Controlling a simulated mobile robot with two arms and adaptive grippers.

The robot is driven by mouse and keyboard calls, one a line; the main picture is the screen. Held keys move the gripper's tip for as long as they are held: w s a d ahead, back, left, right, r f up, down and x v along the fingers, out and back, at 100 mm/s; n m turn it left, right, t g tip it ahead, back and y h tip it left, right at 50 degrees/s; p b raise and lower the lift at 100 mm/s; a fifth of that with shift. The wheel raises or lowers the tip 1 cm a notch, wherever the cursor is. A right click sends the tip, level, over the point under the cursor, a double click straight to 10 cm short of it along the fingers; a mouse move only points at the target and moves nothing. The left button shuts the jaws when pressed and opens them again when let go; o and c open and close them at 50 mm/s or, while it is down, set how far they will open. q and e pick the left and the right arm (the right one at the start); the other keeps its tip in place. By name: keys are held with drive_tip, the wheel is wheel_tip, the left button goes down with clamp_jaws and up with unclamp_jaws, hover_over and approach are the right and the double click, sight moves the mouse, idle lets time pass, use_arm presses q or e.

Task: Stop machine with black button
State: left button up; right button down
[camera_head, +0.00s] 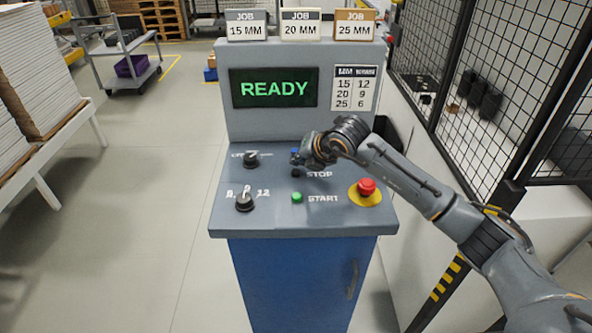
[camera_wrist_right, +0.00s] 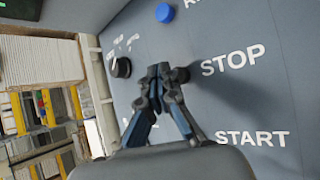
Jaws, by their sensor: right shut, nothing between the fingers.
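The control panel (camera_head: 225,215) has a black button beside the word STOP; in the head view the black button (camera_head: 296,173) shows just below my gripper. In the right wrist view the black button (camera_wrist_right: 182,75) shows just right of my fingertips, partly behind them. My right gripper (camera_head: 302,160) is shut and empty, close over the panel at the button; it also shows in the wrist view (camera_wrist_right: 161,71). I cannot tell whether it touches the button. The screen (camera_head: 273,88) reads READY in green. My left gripper is not in view.
A green START button (camera_head: 297,197) sits below STOP. A red emergency button (camera_head: 367,187) on yellow is to the right. Two black knobs (camera_head: 251,159) (camera_head: 244,202) are on the left. A blue button (camera_wrist_right: 165,12) is above STOP. Black mesh fencing (camera_head: 470,90) stands right.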

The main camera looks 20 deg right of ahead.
sight(298, 173)
drive_tip(key=shift+r+p, duration=1)
drive_tip(key=shift+r, duration=1.4)
drive_tip(key=shift+f, duration=0.15)
